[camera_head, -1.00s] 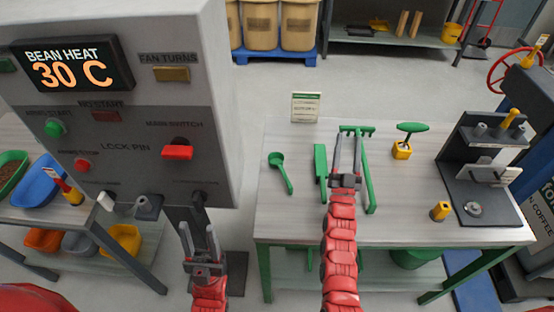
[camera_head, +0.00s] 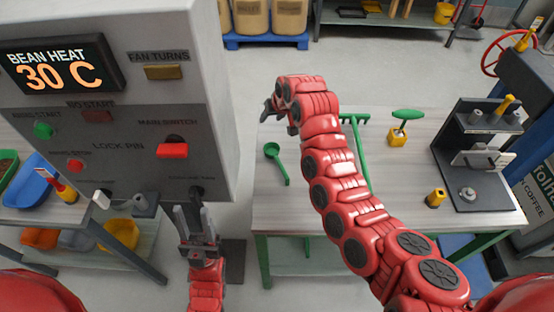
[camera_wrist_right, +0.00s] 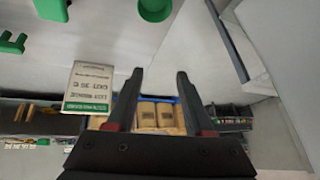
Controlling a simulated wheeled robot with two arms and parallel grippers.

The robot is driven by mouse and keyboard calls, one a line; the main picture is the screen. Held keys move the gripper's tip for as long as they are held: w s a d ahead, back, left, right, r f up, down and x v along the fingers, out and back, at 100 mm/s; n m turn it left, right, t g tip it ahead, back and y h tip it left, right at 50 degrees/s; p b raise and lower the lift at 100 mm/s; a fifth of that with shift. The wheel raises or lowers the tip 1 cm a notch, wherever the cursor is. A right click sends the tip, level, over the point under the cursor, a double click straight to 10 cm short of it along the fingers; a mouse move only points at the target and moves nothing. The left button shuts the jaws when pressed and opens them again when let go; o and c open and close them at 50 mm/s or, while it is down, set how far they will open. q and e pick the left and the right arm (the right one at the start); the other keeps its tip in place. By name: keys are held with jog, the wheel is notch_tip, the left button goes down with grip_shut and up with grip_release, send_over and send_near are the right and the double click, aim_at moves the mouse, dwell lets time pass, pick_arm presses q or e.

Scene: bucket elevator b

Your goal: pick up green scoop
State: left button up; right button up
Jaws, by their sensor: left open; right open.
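The green scoop (camera_head: 273,153) lies on the left part of the grey table, bowl toward the back, handle toward the front. Part of a round green thing, probably its bowl (camera_wrist_right: 155,9), shows at the top edge of the right wrist view. My right gripper (camera_head: 267,112) is open and empty beyond the scoop, near the table's back left corner. In the right wrist view its two fingers (camera_wrist_right: 157,90) are apart with nothing between them. My left gripper (camera_head: 193,222) is open and empty below the control panel, left of the table.
A green rake (camera_head: 359,150) lies beyond my right arm, which hides part of the table (camera_head: 411,190). A yellow block with a green handle (camera_head: 399,135) and a dark stand (camera_head: 480,155) are to the right. A small sign (camera_wrist_right: 88,87) shows in the right wrist view.

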jog(key=s+d+r+n+g+h, duration=0.1)
jog(key=s+d+r+g+h, duration=0.2)
jog(key=s, duration=0.4)
jog(key=g+b, duration=0.1)
jog(key=b, duration=0.1)
send_near(278, 159)
jog(key=shift+n+y, duration=0.3)
notch_tip(278, 159, down, 4)
jog(key=p, duration=0.2)
jog(key=shift+p, duration=0.4)
jog(key=shift+f, duration=0.3)
jog(key=shift+w+f+p, duration=0.3)
jog(key=shift+f+p, duration=0.45)
jog(key=shift+w+f, duration=0.15)
jog(key=shift+f, duration=0.5)
jog(key=shift+w+f, duration=0.25)
jog(key=shift+f, duration=1.1)
jog(key=shift+c, duration=0.3)
